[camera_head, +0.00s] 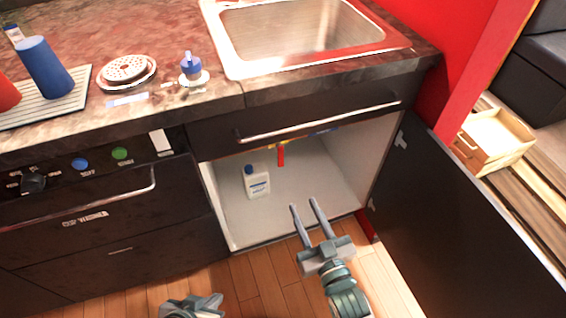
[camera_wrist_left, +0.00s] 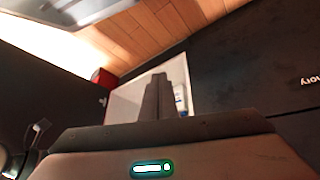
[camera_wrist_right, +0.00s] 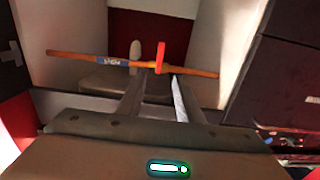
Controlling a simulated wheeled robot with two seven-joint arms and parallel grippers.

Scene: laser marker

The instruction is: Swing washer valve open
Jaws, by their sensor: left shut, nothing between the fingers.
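The red valve handle (camera_head: 281,155) hangs under the counter inside the open sink cabinet. In the right wrist view the handle (camera_wrist_right: 160,57) stands crosswise to an orange-brown pipe (camera_wrist_right: 88,57) that has a blue label. My right gripper (camera_head: 302,205) is at the cabinet opening, in front of and below the handle. Its two fingers are apart with nothing between them, and the handle shows beyond their tips. My left gripper (camera_head: 192,305) is at the bottom edge of the head view, outside the cabinet. Its fingers (camera_wrist_left: 158,95) are together and empty.
A white bottle with a blue cap (camera_head: 257,183) stands on the cabinet floor, left of my right gripper. The open cabinet door (camera_head: 465,205) is on the right. A drawer front with a bar handle (camera_head: 320,118) is above the opening. The sink (camera_head: 300,35) is on the counter.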

